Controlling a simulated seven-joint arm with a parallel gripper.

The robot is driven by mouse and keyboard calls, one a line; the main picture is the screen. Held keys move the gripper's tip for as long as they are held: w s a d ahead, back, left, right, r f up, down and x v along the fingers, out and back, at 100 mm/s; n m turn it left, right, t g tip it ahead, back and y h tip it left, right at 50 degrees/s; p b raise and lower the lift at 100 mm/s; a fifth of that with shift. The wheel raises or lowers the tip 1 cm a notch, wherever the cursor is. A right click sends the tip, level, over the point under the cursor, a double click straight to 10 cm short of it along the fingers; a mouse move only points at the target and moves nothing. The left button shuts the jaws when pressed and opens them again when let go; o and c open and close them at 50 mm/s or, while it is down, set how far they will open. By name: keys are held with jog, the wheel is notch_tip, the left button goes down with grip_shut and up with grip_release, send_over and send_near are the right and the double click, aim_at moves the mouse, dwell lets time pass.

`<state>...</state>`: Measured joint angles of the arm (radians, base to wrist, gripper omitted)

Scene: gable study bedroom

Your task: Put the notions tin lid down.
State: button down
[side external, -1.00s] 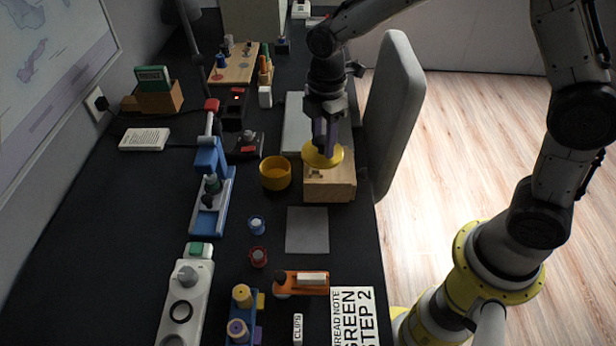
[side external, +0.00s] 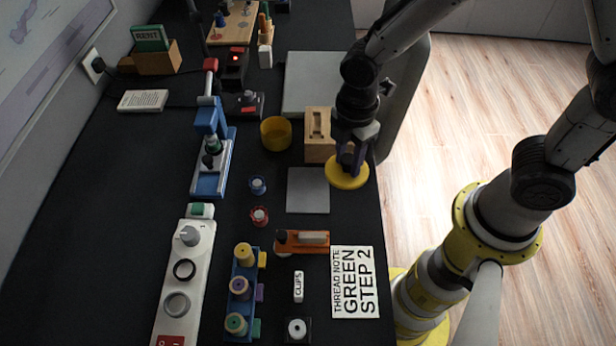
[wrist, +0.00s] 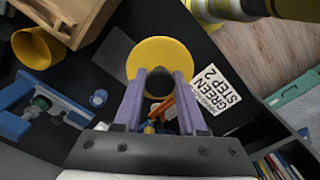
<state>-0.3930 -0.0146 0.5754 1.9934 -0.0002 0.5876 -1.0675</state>
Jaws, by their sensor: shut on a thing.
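The notions tin lid is a flat yellow disc (side external: 347,177) with a dark knob, which shows between my fingertips in the wrist view (wrist: 160,52). My gripper (side external: 350,160) is shut on that knob; its purple fingers also show in the wrist view (wrist: 157,82). The lid is near the table's right edge, right of a grey square pad (side external: 308,192). Whether it touches the table I cannot tell. The open yellow tin (side external: 276,134) stands upright left of the wooden box, and also shows in the wrist view (wrist: 36,48).
A wooden box (side external: 319,150) with a slotted top stands just behind the lid. A thread note card (side external: 352,282) and an orange tool (side external: 302,242) lie in front. Small blue and red spools (side external: 259,216) stand left of the pad. The pad is bare.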

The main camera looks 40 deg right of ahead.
aim_at(329, 163)
jog(key=w, duration=0.1)
jog(key=w+a+f, duration=0.1)
jog(key=w, duration=0.1)
jog(key=shift+w+a+f, duration=0.2)
jog(key=shift+w+f, duration=0.1)
jog(key=shift+f, duration=0.1)
jog(key=w+f, duration=0.1)
jog(key=w+a+f, duration=0.1)
jog(key=f, duration=0.1)
jog(key=w+f, duration=0.2)
jog(key=shift+a+f, duration=0.15)
jog(key=shift+a, duration=0.2)
jog(key=shift+w+f, duration=0.2)
jog(key=shift+f, duration=1.5)
jog(key=shift+f, duration=0.2)
jog(key=shift+c, duration=2.4)
grip_release()
jog(key=shift+r, duration=0.1)
